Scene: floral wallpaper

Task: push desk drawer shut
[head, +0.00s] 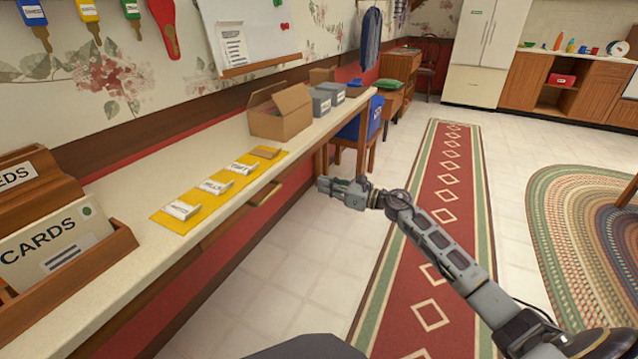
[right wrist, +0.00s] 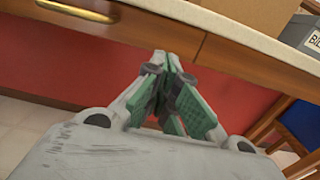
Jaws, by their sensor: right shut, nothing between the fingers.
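The long pale-topped desk (head: 215,165) runs along the left wall. Its wooden drawer (head: 222,223) is under the front edge, with a brass handle (head: 265,193) sticking out. In the right wrist view the drawer front (right wrist: 150,28) and brass handle (right wrist: 80,10) show at the upper left, partly cut off. How far the drawer is open is hard to tell. My right gripper (head: 322,184) is shut and empty, apart from the handle and to its right. In the right wrist view its green-padded fingers (right wrist: 165,60) meet below the desk edge. My left gripper is not in view.
On the desk are a yellow mat (head: 160,218) with labelled cards, an open cardboard box (head: 280,118), and grey boxes (head: 322,105).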

